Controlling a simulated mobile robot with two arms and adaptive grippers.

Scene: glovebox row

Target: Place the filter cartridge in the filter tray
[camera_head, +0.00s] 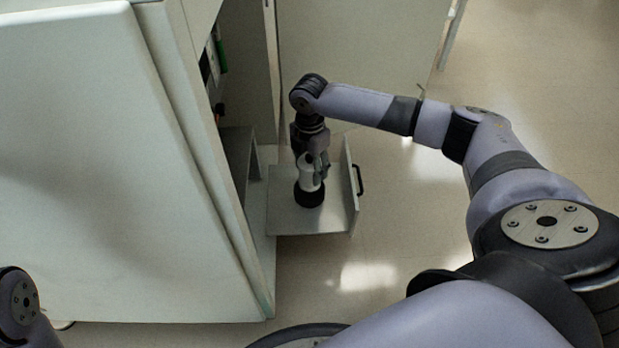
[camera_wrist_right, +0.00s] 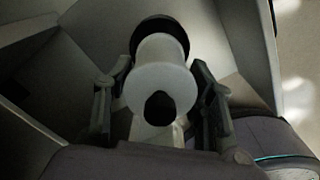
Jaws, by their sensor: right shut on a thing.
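The filter cartridge (camera_head: 308,192) is a white cylinder with a wide black end, upright over the pulled-out filter tray (camera_head: 281,222). My right gripper (camera_head: 314,168) is shut on the cartridge's white upper part from above. I cannot tell whether the black base touches the tray floor. In the right wrist view the white cartridge (camera_wrist_right: 163,76) stands between the two dark fingers of my right gripper (camera_wrist_right: 162,92), with its black end farther off. My left gripper is out of view.
The tray has an upright front plate (camera_head: 350,190) with a black handle (camera_head: 359,180) on its right. A large pale cabinet (camera_head: 90,150) fills the left, with its opening beside the tray. An open door panel (camera_head: 360,45) stands behind. The floor (camera_head: 410,225) right of the tray is clear.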

